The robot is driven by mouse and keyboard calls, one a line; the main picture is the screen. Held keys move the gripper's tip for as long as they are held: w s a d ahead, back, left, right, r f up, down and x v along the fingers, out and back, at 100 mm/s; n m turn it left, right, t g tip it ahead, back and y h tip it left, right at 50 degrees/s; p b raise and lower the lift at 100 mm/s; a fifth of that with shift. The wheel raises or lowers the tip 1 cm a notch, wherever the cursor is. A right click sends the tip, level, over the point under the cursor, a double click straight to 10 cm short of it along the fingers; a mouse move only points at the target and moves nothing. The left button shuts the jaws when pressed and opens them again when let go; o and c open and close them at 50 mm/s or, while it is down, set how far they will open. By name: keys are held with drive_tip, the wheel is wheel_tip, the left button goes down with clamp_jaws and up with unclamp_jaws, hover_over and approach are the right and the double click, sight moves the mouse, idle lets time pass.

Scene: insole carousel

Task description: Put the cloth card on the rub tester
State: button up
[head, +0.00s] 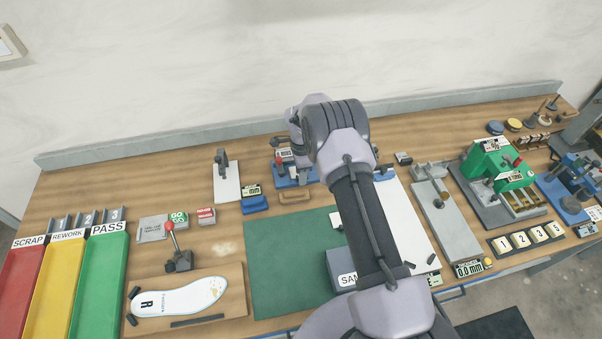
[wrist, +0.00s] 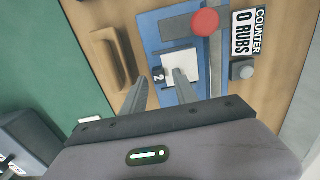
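The rub tester (wrist: 149,32) is a blue base with a grey bar, a red round knob and a counter plate reading "0 RUBS". It also shows in the head view (head: 279,180), partly behind my arm. A white square piece (wrist: 185,58), apparently the cloth card, lies over the blue base, with a small dark tab marked "2" at its edge. My gripper (wrist: 160,73) is open over this edge. The tab lies between the fingertips in the picture, with gaps on both sides. The right finger covers part of the white square. My gripper's fingers are hidden in the head view.
A wooden block (wrist: 108,60) lies left of the tester, close to my left finger. A green mat (head: 285,265) is nearer, with a grey box (head: 342,268) on it. A blue block (head: 254,205) and a white board with a clamp (head: 226,184) stand to the left.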

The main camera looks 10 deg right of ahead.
wheel_tip(320, 180, up, 22)
drive_tip(key=s+n+p, duration=0.1)
drive_tip(key=n, duration=0.1)
drive_tip(key=s+a+r+n+t, duration=0.1)
drive_tip(key=s+r+n, duration=0.1)
drive_tip(key=s+r, duration=0.3)
drive_tip(key=s+r+n+t, duration=0.1)
drive_tip(key=s+r, duration=0.2)
drive_tip(key=r, duration=0.5)
drive_tip(key=s+a+r+n+t+y, duration=0.1)
drive_tip(key=s+r+n+t, duration=0.15)
drive_tip(key=s+r, duration=0.7)
drive_tip(key=s+a+f+n, duration=0.1)
drive_tip(key=s+n, duration=0.2)
drive_tip(key=s, duration=0.6)
drive_tip(key=s+a+f+n+t+y, duration=0.1)
drive_tip(key=s+n, duration=0.2)
drive_tip(key=s, duration=0.5)
drive_tip(key=shift+s+f, duration=0.25)
drive_tip(key=shift+s, duration=0.1)
drive_tip(key=shift+s, duration=0.1)
